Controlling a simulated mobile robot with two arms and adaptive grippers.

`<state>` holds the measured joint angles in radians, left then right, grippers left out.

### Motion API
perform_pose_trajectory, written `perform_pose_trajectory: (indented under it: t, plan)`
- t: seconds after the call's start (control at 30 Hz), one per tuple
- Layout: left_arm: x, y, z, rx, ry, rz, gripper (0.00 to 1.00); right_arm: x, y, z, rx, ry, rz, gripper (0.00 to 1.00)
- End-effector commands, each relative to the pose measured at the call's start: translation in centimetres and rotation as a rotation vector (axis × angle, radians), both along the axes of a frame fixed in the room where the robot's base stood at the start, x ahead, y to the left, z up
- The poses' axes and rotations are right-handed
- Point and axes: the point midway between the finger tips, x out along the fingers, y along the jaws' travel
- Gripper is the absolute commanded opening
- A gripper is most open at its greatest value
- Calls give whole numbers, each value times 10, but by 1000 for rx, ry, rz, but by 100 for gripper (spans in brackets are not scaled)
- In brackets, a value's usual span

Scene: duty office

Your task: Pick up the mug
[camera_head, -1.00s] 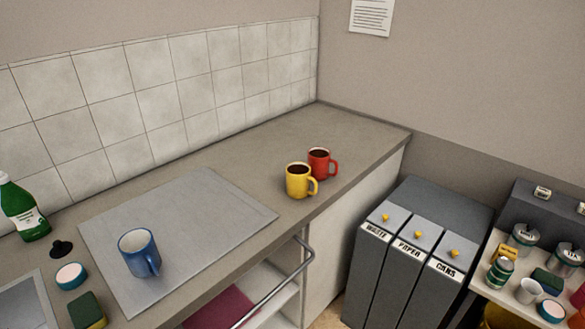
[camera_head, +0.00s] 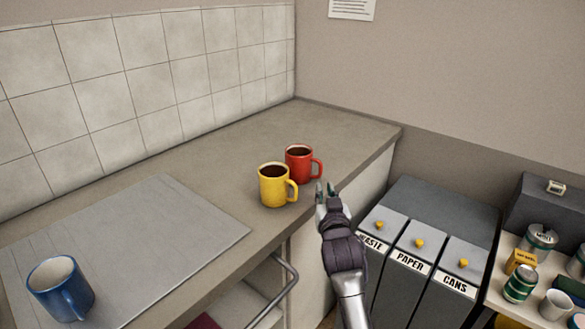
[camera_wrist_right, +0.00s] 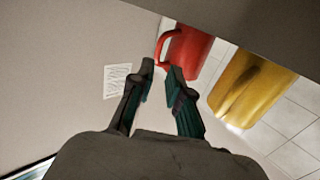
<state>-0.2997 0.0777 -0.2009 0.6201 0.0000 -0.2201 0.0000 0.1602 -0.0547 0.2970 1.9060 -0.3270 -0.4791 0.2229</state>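Three mugs stand upright on the counter. The red mug (camera_head: 299,165) has dark contents and its handle on the right. The yellow mug (camera_head: 273,187), also with dark contents, stands just in front and to the left of it. The blue mug (camera_head: 60,290) stands on the grey drainboard at the lower left. My right gripper (camera_head: 326,190) is at the counter's front edge, right of the red mug. In the right wrist view, the gripper (camera_wrist_right: 161,72) is open and empty. The handle of the red mug (camera_wrist_right: 190,52) lies just beyond its fingertips; the yellow mug (camera_wrist_right: 250,88) is to the right. My left gripper is not in view.
The grey drainboard (camera_head: 150,220) covers the left of the counter (camera_head: 235,150). A metal rail (camera_head: 285,290) runs below the front edge. Labelled bins (camera_head: 412,240) stand at the right. The counter behind the red mug is clear, up to the tiled wall.

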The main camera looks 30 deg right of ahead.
Motion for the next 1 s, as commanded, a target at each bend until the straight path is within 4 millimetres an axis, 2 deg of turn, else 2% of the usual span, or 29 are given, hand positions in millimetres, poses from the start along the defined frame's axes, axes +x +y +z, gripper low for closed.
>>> perform_pose_trajectory:
  t: [0.03, 0.2, 0.47, 0.7, 1.0]
  plan:
    - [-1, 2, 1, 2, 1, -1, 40, 11, -5, 1, -1, 0, 0, 17]
    - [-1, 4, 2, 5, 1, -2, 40, 36, -17, 1, -1, 0, 0, 17]
    - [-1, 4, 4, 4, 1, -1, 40, 54, -25, 2, -1, 0, 1, 17]
    - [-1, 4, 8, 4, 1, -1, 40, 85, -41, 3, -1, 3, 1, 17]
    - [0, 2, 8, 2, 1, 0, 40, 92, -44, 3, -1, 1, 1, 17]
